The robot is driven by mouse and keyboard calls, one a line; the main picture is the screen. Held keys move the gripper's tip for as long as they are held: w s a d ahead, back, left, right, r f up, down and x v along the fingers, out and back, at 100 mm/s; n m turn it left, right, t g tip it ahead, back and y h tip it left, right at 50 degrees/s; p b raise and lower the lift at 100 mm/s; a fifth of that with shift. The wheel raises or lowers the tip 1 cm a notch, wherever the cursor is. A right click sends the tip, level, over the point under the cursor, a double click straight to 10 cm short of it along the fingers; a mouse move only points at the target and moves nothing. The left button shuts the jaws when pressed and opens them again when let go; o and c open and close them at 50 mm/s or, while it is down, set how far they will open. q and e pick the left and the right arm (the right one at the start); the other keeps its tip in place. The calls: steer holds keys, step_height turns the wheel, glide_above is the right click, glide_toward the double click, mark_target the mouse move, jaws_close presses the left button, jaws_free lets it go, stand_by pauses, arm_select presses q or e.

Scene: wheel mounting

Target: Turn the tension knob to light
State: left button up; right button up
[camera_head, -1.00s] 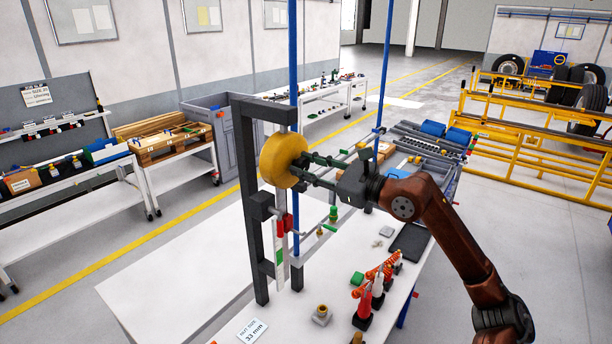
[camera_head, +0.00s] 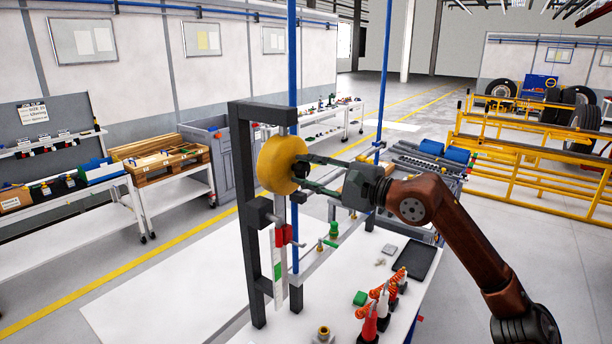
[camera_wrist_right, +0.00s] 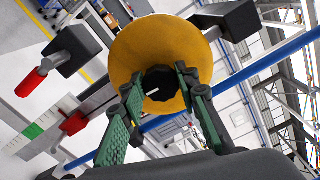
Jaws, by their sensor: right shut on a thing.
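A thick yellow disc (camera_head: 281,165) with a black knob (camera_head: 301,169) at its centre is on the dark upright frame (camera_head: 248,210). The right wrist view shows the disc (camera_wrist_right: 190,40) face on, with a pale mark on the black knob (camera_wrist_right: 158,84). My right gripper (camera_head: 304,172) reaches in from the right, its green fingers on either side of the knob; they also show in the wrist view (camera_wrist_right: 157,82). It is shut on the black knob. A scale strip with red, white and green parts (camera_head: 278,268) hangs below the disc. My left gripper is out of view.
A blue post (camera_head: 293,60) stands close behind the disc. The left part of the table is clear.

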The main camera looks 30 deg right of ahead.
steer(key=shift+n, duration=0.5)
steer(key=o, duration=1.2)
steer(key=shift+c, duration=0.2)
steer(key=shift+s, duration=0.1)
steer(key=v, duration=1.2)
steer(key=shift+d, duration=0.1)
steer(key=shift+f, duration=0.1)
